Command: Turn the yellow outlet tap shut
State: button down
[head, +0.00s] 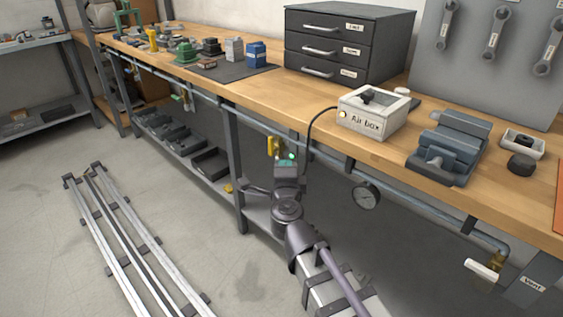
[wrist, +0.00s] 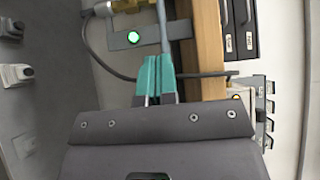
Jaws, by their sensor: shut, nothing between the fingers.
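A yellow tap (head: 273,146) sits under the bench's front edge by the pipe, just left of my gripper (head: 287,163) in the head view. The arm partly blocks the area around it. A yellow-brass fitting (wrist: 124,6) on the pipe shows at the top edge of the wrist view, cut off by the frame. My gripper's teal fingers (wrist: 157,77) are closed together with nothing between them. They point toward the pipe, and the fitting lies beyond and left of their tips. I cannot tell whether they touch anything. The tap's handle position is unclear.
A lit green lamp (wrist: 134,38) is near the fingertips. The pipe (head: 325,160) runs along the bench front, with a gauge (head: 366,195) to the right. A white-handled valve (head: 482,270) is at far right. The Air box (head: 372,112) and its black cable are above. Floor at left holds rails (head: 125,240).

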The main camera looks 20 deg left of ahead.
send_near(274, 144)
jog(key=w, duration=0.1)
jog(key=w+r, duration=0.1)
jog(key=w, duration=0.1)
jog(key=w+d+r, duration=0.1)
jog(key=w, duration=0.1)
jog(key=shift+w+d+r, duration=0.1)
jog(key=a, duration=0.1)
jog(key=w+a, duration=0.1)
jog(key=a, duration=0.1)
